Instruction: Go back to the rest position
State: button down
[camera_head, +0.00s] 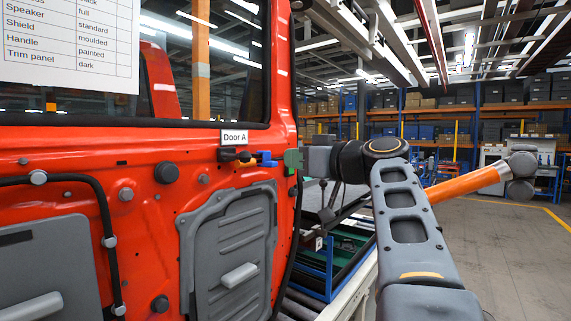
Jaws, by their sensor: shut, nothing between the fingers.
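My arm comes up from the bottom right and bends left at the wrist.
A printed sheet (75,45) covers the window's upper left. A grey panel with a handle (235,250) is on the door. A blue-framed cart or bin (335,262) stands on a conveyor behind. Open floor (500,260) lies at the right, with shelves far behind.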

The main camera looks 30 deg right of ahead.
jog(key=shift+s+d, duration=0.1)
jog(key=shift+s, duration=0.1)
jog(key=b+v, duration=0.2)
jog(key=v, duration=1.1)
jog(key=shift+s+b, duration=0.4)
jog(key=shift+d, duration=0.1)
